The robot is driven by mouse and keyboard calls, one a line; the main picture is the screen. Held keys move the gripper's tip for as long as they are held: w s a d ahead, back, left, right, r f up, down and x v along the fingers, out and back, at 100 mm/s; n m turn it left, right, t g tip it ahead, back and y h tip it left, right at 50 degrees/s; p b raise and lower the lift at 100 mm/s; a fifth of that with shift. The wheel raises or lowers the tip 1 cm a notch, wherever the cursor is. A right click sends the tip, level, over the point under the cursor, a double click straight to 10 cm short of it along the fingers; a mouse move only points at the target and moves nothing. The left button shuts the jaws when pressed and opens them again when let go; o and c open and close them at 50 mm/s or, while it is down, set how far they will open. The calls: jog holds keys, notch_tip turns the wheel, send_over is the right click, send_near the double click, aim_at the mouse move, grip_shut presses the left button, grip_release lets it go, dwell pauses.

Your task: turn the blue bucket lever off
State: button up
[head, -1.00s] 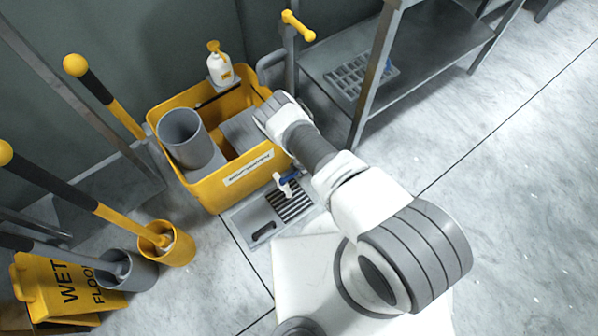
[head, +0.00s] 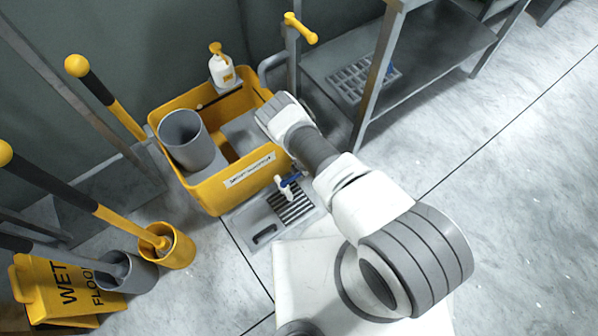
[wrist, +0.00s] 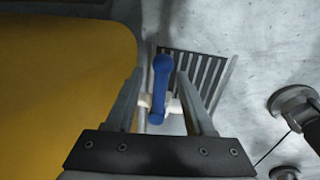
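The yellow bucket (head: 205,192) stands on the floor with a white tap (head: 284,192) low on its front right side. The blue lever (head: 290,181) sits on this tap above a floor grate. In the wrist view the blue lever (wrist: 161,85) points up the picture, long and narrow, over the white tap body (wrist: 171,104). My gripper (wrist: 160,78) is open, with one finger on each side of the lever. I cannot tell whether either finger touches it.
A slotted drain grate (head: 291,207) lies beneath the tap. A grey metal shelf (head: 430,62) stands to the right. A small yellow bin (head: 178,255) and a wet-floor sign (head: 62,290) are at left. The floor at right is clear.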

jog(key=shift+r, duration=0.1)
jog(key=s+d+r+p, duration=0.1)
jog(key=s+r+p, duration=0.2)
jog(key=r+p, duration=0.5)
notch_tip(320, 180, up, 9)
jog(key=shift+d+f, duration=0.1)
jog(key=shift+d, duration=0.3)
jog(key=shift+s, duration=0.1)
